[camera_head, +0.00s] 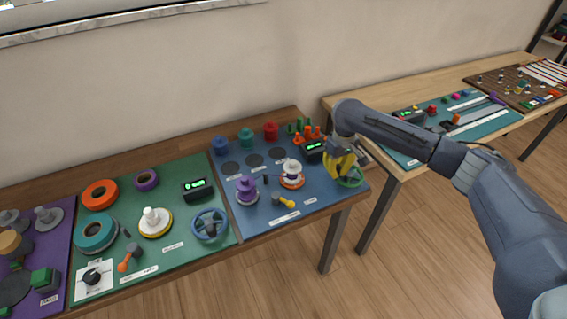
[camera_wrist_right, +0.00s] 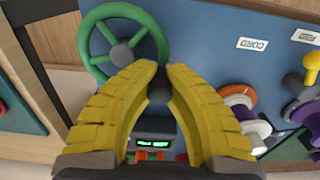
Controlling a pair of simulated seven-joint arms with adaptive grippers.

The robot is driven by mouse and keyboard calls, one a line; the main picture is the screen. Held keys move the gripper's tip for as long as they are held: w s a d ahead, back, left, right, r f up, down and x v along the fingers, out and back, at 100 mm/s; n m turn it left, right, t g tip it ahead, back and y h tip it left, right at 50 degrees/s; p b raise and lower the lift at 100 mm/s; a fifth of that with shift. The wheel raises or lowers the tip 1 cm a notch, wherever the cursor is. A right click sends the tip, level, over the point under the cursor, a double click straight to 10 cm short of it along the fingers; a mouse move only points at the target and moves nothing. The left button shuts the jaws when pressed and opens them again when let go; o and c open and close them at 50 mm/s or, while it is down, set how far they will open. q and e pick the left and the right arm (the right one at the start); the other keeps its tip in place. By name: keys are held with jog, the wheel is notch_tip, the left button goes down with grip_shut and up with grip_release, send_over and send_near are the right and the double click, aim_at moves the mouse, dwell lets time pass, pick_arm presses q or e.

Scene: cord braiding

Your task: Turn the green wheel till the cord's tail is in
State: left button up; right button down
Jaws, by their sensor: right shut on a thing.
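The green wheel (camera_head: 356,184) is at the right end of the blue mat, partly hidden behind my right gripper (camera_head: 342,166). In the right wrist view the wheel (camera_wrist_right: 85,45) shows its green rim, spokes and grey hub. My right gripper (camera_wrist_right: 160,76) has its yellow fingers closed around a small dark knob (camera_wrist_right: 160,92) at the wheel's rim. A white spool with an orange flange (camera_head: 292,172) stands left of the wheel, and a purple spool (camera_head: 246,190) further left. I cannot make out the cord's tail. My left gripper is not in view.
A small box with a green display (camera_head: 314,150) stands behind the wheel, with orange and green pegs near it. A yellow-handled crank (camera_head: 285,202) lies toward the front. A green mat (camera_head: 175,270) with another wheel is to the left; a second table is to the right.

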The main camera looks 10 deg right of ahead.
aim_at(357, 184)
jog(key=w+d, duration=0.1)
jog(key=w, duration=0.1)
jog(key=w+d, duration=0.2)
jog(key=shift+w+d, duration=0.1)
jog(key=shift+d, duration=0.15)
jog(key=d, duration=0.4)
jog(key=shift+s+d, duration=0.25)
jog(key=shift+s, duration=0.1)
jog(key=s, duration=0.1)
jog(key=s+d, duration=0.2)
jog(key=s, duration=0.1)
jog(key=s+a, duration=0.1)
jog(key=s, duration=0.1)
jog(key=s+a, duration=0.1)
jog(key=s, duration=0.1)
jog(key=shift+a, duration=0.15)
jog(key=shift+s+a, duration=0.3)
jog(key=shift+a, duration=0.55)
jog(key=shift+a, duration=1.25)
jog(key=shift+w+a, duration=1.35)
jog(key=shift+a, duration=0.3)
jog(key=shift+w, duration=0.15)
